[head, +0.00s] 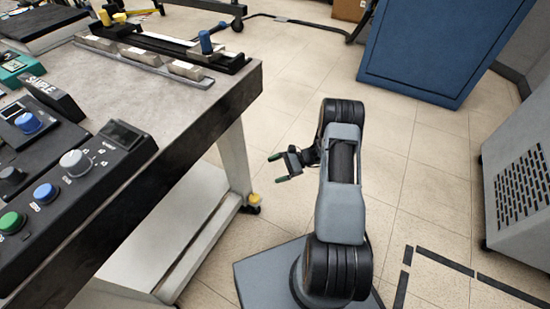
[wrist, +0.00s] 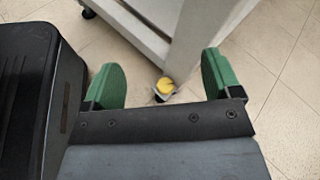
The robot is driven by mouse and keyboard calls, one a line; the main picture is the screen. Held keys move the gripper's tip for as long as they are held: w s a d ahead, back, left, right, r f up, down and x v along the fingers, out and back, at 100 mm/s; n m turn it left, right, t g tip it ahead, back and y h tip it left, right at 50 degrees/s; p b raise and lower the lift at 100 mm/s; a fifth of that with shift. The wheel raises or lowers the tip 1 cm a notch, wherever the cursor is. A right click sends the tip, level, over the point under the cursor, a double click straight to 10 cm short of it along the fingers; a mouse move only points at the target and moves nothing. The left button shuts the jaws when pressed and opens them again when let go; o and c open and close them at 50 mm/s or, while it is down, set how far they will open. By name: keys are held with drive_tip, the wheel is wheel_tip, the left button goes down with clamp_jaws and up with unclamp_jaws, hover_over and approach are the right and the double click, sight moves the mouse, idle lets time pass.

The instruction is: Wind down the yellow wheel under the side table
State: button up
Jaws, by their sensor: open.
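The yellow wheel (head: 254,198) sits low at the foot of the side table's near right leg, just above a dark caster. The side table (head: 236,150) has pale legs and a grey top. My gripper (head: 279,168) is open and empty, up and to the right of the wheel in the head view. In the wrist view my gripper (wrist: 164,80) has its fingers apart, with a gap of floor between them and the wheel.
The table carries a control panel (head: 95,160) with knobs and a black rail fixture (head: 170,45). A pale lower shelf (head: 190,215) runs beneath. A blue cabinet (head: 440,45) stands at the back and a grey vented unit (head: 518,180) at right. Tiled floor around the wheel is clear.

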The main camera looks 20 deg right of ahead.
drive_tip(key=shift+n+g+h, duration=0.4)
drive_tip(key=shift+n+g, duration=0.2)
drive_tip(key=shift+n, duration=0.1)
drive_tip(key=shift+s+a+r+p, duration=0.15)
drive_tip(key=shift+r+p, duration=0.15)
drive_tip(key=shift+r, duration=0.55)
drive_tip(key=shift+w+a+r+p, duration=0.15)
drive_tip(key=shift+r+p, duration=0.1)
drive_tip(key=shift+r, duration=0.65)
drive_tip(key=shift+s+a+r+p, duration=0.15)
drive_tip(key=shift+r+p, duration=0.15)
drive_tip(key=shift+r, duration=0.55)
